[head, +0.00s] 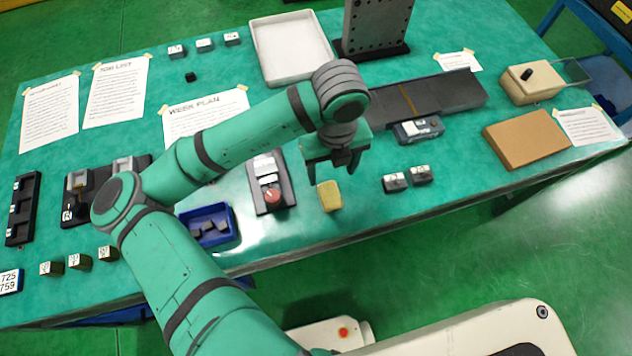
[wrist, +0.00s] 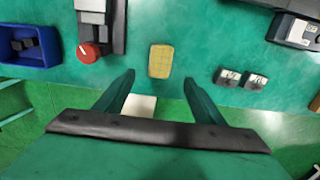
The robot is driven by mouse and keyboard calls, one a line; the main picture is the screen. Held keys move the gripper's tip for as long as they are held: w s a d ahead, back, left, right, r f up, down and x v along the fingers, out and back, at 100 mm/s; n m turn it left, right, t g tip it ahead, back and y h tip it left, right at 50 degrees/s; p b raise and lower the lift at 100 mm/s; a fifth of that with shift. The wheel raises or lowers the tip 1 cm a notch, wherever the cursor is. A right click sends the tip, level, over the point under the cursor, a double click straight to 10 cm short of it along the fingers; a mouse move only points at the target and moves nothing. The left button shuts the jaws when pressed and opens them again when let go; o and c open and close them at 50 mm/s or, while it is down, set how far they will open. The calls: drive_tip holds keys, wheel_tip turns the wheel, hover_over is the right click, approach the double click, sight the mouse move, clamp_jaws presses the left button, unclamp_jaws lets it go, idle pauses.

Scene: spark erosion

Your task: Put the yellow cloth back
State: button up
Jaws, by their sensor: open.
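The yellow cloth (head: 329,196) is a small folded block lying on the green tabletop near its front edge. In the wrist view the yellow cloth (wrist: 160,61) lies ahead of the fingertips, roughly midway between their lines. My gripper (head: 334,168) is open and empty, above the table and a little beyond the cloth in the head view. In the wrist view both fingers of my gripper (wrist: 159,80) stand wide apart with nothing between them.
Left of the cloth is a dark device with a red knob (head: 272,195), then a blue bin (head: 232,240) holding dark pieces. Right of it stand two small labelled blocks (head: 395,182). A brown board (head: 525,140) and white tray (head: 259,48) lie farther off. Bare table surrounds the cloth.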

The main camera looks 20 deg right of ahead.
drive_tip(key=d+r+n+h, duration=0.2)
drive_tip(key=d+h, duration=0.2)
drive_tip(key=d, duration=0.5)
drive_tip(key=d+r+n+h, duration=0.2)
drive_tip(key=d+r+h, duration=0.15)
drive_tip(key=d, duration=0.55)
drive_tip(key=w+d+r+n+t+h, duration=0.5)
drive_tip(key=r+n+h, duration=0.3)
drive_tip(key=n, duration=0.3)
drive_tip(key=s+a+f+n+t+y, duration=0.3)
drive_tip(key=a+f+n+t+y, duration=0.8)
drive_tip(key=a+f+n, duration=0.6)
drive_tip(key=s+a+f+n, duration=0.1)
drive_tip(key=s+a, duration=0.2)
drive_tip(key=s+a+f+n+y, duration=0.1)
drive_tip(key=s+a+f, duration=0.1)
drive_tip(key=a, duration=0.1)
drive_tip(key=s+a+f+n+y, duration=0.1)
drive_tip(key=s+a+n, duration=0.1)
drive_tip(key=s+a, duration=0.1)
drive_tip(key=shift+s+a+f+y, duration=0.15)
drive_tip(key=shift+s+f+y, duration=0.15)
drive_tip(key=shift+f, duration=0.1)
drive_tip(key=s+a+y, duration=0.2)
drive_tip(key=s+a, duration=0.7)
drive_tip(key=s, duration=0.5)
drive_tip(key=shift+f+g, duration=0.3)
drive_tip(key=shift+f, duration=0.1)
